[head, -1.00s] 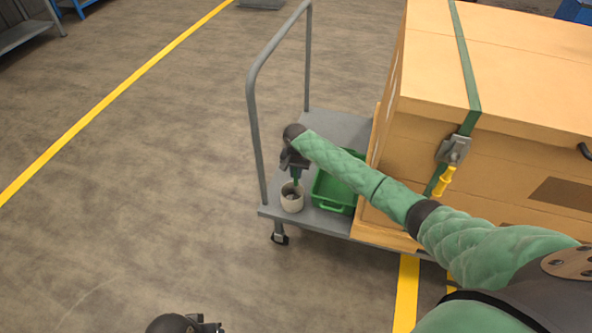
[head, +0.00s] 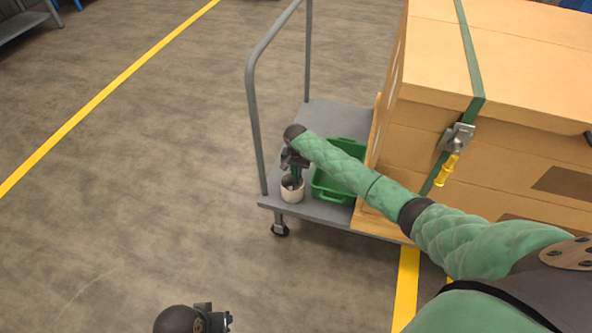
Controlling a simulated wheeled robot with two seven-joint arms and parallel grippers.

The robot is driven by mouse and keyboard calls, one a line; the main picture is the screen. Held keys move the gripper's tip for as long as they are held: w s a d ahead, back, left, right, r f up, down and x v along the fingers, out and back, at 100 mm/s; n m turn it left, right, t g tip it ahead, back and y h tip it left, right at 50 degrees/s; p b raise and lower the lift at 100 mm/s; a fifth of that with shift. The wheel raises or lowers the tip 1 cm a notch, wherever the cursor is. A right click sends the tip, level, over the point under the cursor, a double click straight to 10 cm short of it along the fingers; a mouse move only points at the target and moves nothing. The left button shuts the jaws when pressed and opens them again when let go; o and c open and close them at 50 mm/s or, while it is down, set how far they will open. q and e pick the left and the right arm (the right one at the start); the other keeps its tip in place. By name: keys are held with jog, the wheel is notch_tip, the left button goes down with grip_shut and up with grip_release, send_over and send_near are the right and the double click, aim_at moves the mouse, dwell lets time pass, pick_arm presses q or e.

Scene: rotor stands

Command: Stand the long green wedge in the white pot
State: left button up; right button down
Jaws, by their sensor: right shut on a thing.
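The white pot (head: 292,194) stands upright on the grey cart deck, near its left front corner. My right gripper (head: 296,171) is directly above the pot and shut on the long green wedge (head: 297,180). The wedge points down, and its lower end seems to be inside the pot's mouth. The gripper hides its upper part, and I cannot tell whether it touches the pot's bottom. My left gripper (head: 218,319) is at the bottom edge of the view, away from the cart; its fingers are too unclear to read.
A green crate (head: 333,197) stands just right of the pot, partly under my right arm. The cart's grey handle (head: 254,110) rises on the left. The floor to the left is clear.

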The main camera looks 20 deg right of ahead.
jog(key=c, duration=1.3)
grip_release()
jog(key=shift+r, duration=0.1)
notch_tip(320, 180, up, 6)
jog(key=shift+r+b, duration=0.2)
jog(key=shift+b, duration=0.1)
jog(key=shift+r, duration=0.5)
pick_arm(q)
jog(key=shift+w+d+f, duration=0.1)
jog(key=shift+d+f, duration=0.25)
jog(key=shift+f, duration=0.3)
pick_arm(e)
jog(key=shift+r, duration=0.1)
pick_arm(q)
jog(key=shift+w+r, duration=0.1)
jog(key=shift+r, duration=0.15)
jog(key=shift+d, duration=0.15)
